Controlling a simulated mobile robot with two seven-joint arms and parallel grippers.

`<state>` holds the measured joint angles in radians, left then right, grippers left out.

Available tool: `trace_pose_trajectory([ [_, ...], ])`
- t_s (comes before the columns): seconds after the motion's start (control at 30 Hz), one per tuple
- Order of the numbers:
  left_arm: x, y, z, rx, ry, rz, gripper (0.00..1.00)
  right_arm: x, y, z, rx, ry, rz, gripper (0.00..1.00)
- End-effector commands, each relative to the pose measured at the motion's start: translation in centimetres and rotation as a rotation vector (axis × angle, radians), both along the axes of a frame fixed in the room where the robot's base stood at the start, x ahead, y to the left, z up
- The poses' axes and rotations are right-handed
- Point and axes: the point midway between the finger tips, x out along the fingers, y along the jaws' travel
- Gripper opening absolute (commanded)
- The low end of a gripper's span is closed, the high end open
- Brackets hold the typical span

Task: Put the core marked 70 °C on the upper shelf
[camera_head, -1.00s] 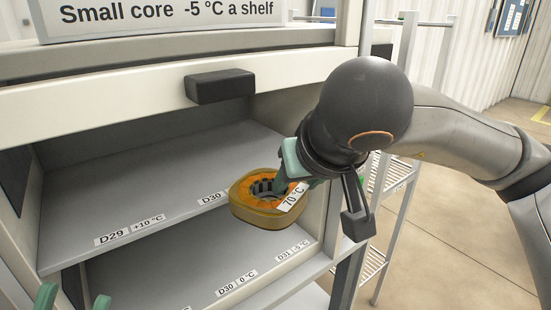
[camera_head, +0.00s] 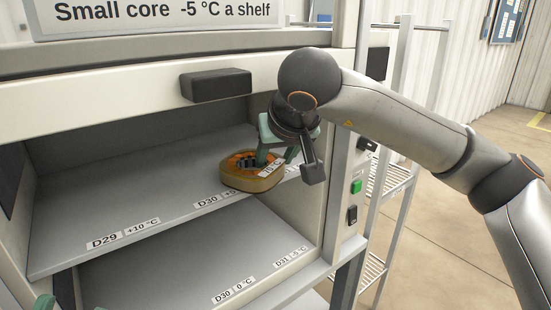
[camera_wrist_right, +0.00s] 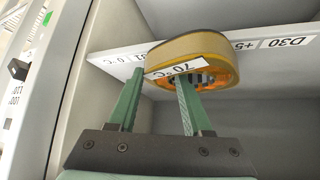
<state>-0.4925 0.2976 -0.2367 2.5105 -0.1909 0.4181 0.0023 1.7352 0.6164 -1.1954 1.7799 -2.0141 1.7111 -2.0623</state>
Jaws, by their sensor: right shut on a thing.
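The core (camera_head: 238,181) is a rounded orange-yellow ring with a dark slotted middle and a white 70 °C label. My right gripper (camera_head: 274,158) is shut on its labelled wall, one finger inside the ring and one outside. The wrist view shows the core (camera_wrist_right: 222,50) and both green fingers (camera_wrist_right: 160,95). The core is at the front edge of the upper shelf (camera_head: 130,190), near its right end, partly covering the +5 °C label; whether it touches the shelf is unclear. My left gripper (camera_head: 72,304) barely shows at the bottom left, its fingertips apart.
A lower shelf (camera_head: 180,255) has D30 0 °C and D31 -5 °C labels. The cabinet's right post (camera_head: 343,200) carries a green button (camera_head: 356,187). A dark handle block (camera_head: 216,85) juts out above the opening. The upper shelf's left and middle are clear.

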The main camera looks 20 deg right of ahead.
Motion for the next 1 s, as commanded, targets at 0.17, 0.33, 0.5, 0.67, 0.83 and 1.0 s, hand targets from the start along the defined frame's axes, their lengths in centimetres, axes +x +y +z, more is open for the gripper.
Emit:
trace_pose_trajectory([
  [0.17,0.0,-0.1,0.1,0.001,0.002,-0.003,0.50,0.0,0.0,0.5,0.004,-0.010,-0.001,0.00],
  [0.33,0.0,-0.1,-0.2,0.002,0.002,-0.004,0.50,0.0,0.0,0.0,0.005,-0.009,-0.002,0.00],
  [0.5,0.0,-0.1,-0.1,0.002,0.002,-0.004,0.50,0.0,0.0,-0.2,0.001,-0.001,-0.002,0.69],
  [0.67,0.0,-0.1,-0.1,0.001,0.001,-0.005,0.50,0.0,0.0,-0.2,0.001,-0.001,-0.002,0.79],
  [0.83,0.0,-0.1,-0.1,0.001,0.001,-0.005,0.50,0.0,0.0,-0.2,0.001,-0.001,-0.002,0.79],
  [1.0,0.0,-0.1,0.4,0.005,-0.002,-0.002,0.50,-0.6,0.0,1.1,0.002,-0.003,0.001,0.79],
])
